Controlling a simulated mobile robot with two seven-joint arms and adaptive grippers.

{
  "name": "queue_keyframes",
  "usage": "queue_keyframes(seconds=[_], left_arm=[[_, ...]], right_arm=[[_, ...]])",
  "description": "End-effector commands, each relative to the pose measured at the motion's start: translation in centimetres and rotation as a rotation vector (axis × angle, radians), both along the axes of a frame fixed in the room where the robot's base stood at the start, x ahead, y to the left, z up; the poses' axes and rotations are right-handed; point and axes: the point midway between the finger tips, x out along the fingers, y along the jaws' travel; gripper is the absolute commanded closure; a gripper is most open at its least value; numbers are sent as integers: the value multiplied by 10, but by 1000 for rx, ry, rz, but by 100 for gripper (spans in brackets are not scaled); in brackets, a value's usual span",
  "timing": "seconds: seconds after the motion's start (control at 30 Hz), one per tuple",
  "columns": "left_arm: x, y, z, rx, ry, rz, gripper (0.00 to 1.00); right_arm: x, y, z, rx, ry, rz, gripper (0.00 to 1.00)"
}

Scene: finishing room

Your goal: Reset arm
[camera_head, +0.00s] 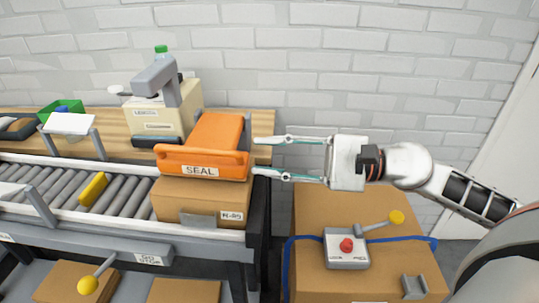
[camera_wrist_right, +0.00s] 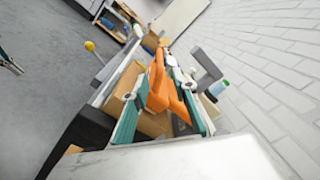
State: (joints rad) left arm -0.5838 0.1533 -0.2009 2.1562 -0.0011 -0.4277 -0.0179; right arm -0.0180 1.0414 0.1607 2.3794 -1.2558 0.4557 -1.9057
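The orange arm marked SEAL (camera_head: 205,150) lies flat over a cardboard box (camera_head: 205,203) at the right end of the roller conveyor (camera_head: 130,192). My right gripper (camera_head: 256,155) is open and empty just right of the orange arm, fingers pointing left. In the right wrist view, the orange arm (camera_wrist_right: 160,88) shows between the spread fingers (camera_wrist_right: 156,76); I cannot tell whether they touch it. My left gripper is outside the head view. A small teal and grey piece at the wrist view's left edge (camera_wrist_right: 9,62) may be its fingers; their state is unclear.
Behind the conveyor stand a beige box with a grey bracket (camera_head: 158,112) and a green bin (camera_head: 62,110). A yellow piece (camera_head: 93,189) lies on the rollers. Below my right arm, a large box (camera_head: 310,278) bears a grey control box with a red button (camera_head: 346,245).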

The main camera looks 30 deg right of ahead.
Motion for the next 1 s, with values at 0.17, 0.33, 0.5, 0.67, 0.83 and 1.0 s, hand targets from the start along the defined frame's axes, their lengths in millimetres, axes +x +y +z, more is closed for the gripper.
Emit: queue_keyframes(seconds=[0.17, 0.33, 0.5, 0.67, 0.83, 1.0], left_arm=[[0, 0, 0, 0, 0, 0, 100], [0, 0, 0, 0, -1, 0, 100], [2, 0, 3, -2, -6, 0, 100], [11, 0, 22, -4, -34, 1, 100], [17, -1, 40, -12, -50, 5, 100], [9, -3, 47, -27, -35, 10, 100]], right_arm=[[0, 0, 0, 0, 0, 0, 72], [0, 0, 0, 0, 0, 0, 72], [1, -1, 1, 29, 22, -5, 72], [7, -14, -1, 326, 254, -61, 72], [20, -46, -38, 954, 732, -160, 72], [13, -68, -120, 1649, 1206, -258, 72]])
